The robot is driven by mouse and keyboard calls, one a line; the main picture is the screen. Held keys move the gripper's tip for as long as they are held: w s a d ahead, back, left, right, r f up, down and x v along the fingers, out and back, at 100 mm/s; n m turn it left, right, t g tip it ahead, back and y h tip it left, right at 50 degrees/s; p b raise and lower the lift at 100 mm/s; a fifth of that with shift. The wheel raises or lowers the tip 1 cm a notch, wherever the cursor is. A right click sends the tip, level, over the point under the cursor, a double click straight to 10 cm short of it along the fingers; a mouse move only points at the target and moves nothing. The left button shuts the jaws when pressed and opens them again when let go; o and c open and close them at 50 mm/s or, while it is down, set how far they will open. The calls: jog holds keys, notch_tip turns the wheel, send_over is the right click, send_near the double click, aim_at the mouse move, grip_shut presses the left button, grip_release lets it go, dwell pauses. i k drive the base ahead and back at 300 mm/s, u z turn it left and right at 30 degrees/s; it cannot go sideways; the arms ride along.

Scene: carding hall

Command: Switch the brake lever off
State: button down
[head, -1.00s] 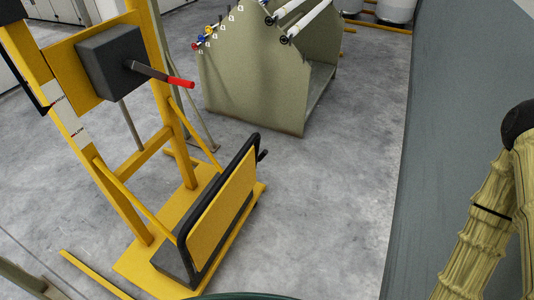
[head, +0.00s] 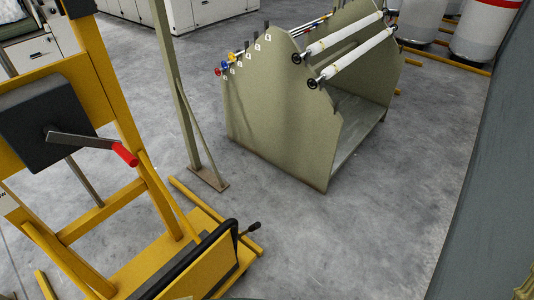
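The likely brake lever is a grey metal arm with a red grip (head: 124,153). It sticks out to the right from a dark grey box (head: 45,118) on a yellow frame at the left of the head view, tilted slightly downward. A smaller black-knobbed handle (head: 252,228) sits lower, beside the black-edged yellow panel (head: 190,270). I cannot tell from a label which one is the brake. My gripper is not in view.
A green-grey rack (head: 285,130) with white rollers (head: 345,35) stands in the middle. A green post (head: 170,80) rises behind the yellow frame. White and red drums (head: 485,30) stand at the back right. Grey floor (head: 350,235) is clear at centre right.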

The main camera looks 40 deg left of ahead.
aim_at(257, 225)
jog(key=i, duration=2.9)
jog(key=z, duration=5.7)
